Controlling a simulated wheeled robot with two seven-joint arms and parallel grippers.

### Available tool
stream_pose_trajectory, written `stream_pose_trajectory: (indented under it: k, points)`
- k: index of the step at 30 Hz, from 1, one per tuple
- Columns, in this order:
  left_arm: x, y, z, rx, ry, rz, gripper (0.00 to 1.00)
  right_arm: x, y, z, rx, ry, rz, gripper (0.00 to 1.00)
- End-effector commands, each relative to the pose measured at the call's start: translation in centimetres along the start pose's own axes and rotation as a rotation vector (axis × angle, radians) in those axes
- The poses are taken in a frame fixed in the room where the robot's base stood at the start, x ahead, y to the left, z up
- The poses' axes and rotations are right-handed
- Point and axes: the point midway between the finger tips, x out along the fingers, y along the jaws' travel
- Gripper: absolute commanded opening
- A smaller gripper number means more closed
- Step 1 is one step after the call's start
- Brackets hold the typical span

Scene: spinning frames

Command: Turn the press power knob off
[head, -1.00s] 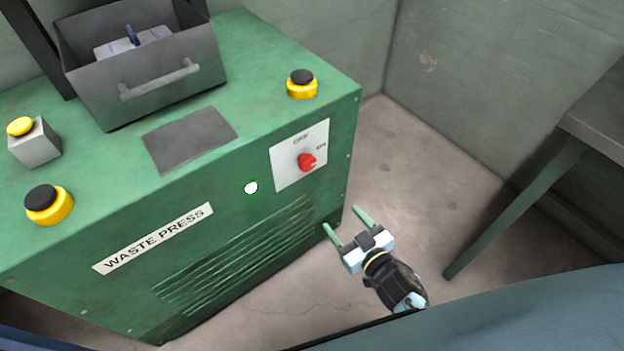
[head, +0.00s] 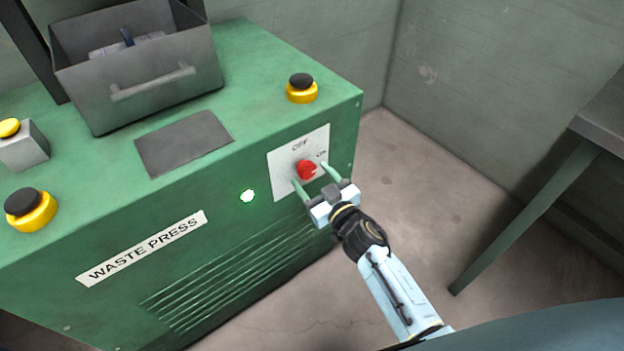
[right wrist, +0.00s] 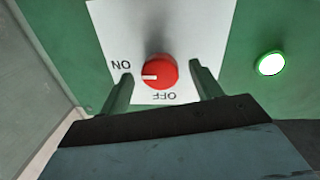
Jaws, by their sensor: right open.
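The red power knob (head: 306,169) sits on a white plate (head: 284,184) on the front of the green waste press (head: 180,215). The plate is marked OFF above the knob and ON to its right. In the right wrist view the knob (right wrist: 159,72) has a white mark that points toward ON. My right gripper (head: 309,174) is open, with one finger on each side of the knob. I cannot tell whether the fingers touch it. My left gripper is not in view.
A green-white lamp (head: 248,196) glows on the press front, left of the plate. Black-and-yellow buttons (head: 302,89) and a grey bin (head: 140,75) are on top. A grey table (head: 600,130) stands at the right, with clear floor between.

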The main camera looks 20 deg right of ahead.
Motion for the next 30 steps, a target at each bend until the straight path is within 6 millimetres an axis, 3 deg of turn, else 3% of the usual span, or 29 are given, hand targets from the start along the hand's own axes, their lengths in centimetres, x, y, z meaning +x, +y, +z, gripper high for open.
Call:
stream_pose_trajectory:
  k: [13,23,30]
  points:
    - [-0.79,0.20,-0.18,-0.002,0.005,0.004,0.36,0.98,-0.02,-0.03,-0.001,-0.001,0.000,0.63]
    - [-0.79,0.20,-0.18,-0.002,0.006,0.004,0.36,0.96,-0.01,-0.03,-0.001,0.000,0.000,0.20]
    - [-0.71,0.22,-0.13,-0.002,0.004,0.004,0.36,0.95,0.00,0.00,-0.021,0.002,0.001,0.20]
